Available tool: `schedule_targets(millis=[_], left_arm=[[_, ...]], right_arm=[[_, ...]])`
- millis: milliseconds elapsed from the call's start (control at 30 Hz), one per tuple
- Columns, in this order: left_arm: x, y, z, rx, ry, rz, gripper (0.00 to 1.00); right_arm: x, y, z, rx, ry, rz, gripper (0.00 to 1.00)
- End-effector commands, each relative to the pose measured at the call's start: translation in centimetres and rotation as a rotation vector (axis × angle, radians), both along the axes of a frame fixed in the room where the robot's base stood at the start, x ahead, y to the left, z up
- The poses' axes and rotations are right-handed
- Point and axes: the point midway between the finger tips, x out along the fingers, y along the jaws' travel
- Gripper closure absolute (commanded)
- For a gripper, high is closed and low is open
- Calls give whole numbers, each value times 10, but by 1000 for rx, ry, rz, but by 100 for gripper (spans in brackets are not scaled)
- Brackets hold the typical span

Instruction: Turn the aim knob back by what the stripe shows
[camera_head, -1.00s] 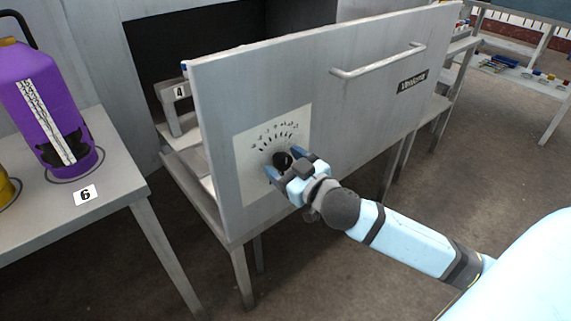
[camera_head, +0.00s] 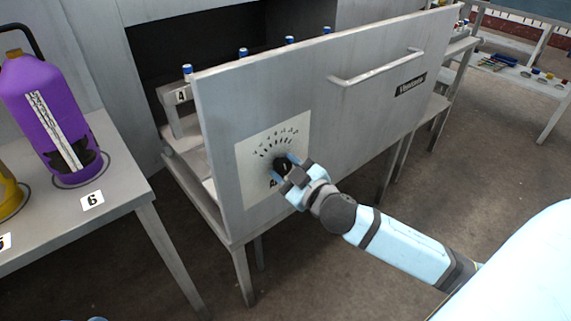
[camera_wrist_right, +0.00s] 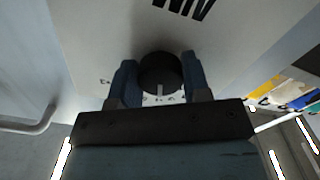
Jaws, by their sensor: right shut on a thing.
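The dark round aim knob (camera_head: 281,164) sits on a pale dial plate (camera_head: 297,130) with a fan of black marks, on the front of a grey upright panel (camera_head: 350,110). My right gripper (camera_head: 284,169) is shut on the knob. In the right wrist view the knob (camera_wrist_right: 160,70) lies between the two blue fingers, with a light pointer line on it towards the dial marks. The dial numbers are too small to read surely. A purple container (camera_head: 48,115) at the left bears a white marked stripe (camera_head: 54,130). My left gripper is out of view.
The purple container stands on a grey table (camera_head: 120,190) by a label 6, beside a yellow object (camera_head: 10,192). The panel has a bar handle (camera_head: 375,70). Several blue-topped pieces (camera_head: 243,53) show above its top edge. Open floor lies to the right.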

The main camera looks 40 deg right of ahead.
Motion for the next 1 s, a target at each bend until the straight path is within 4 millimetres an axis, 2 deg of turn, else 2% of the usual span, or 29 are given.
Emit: schedule_targets(millis=[133, 167, 267, 667, 767, 1000], left_arm=[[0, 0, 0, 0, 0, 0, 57], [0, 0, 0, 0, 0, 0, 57], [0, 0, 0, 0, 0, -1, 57], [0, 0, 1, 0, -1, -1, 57], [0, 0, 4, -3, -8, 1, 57], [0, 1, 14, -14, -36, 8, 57]], right_arm=[[0, 0, 0, 0, -2, 0, 80], [0, 0, 0, 0, -2, 0, 54], [0, 0, 1, 1, -2, 0, 31], [-7, 0, 0, 3, 0, 1, 31], [-18, -1, -1, 5, 3, 1, 31], [-59, -5, 0, 4, 3, -1, 31]])
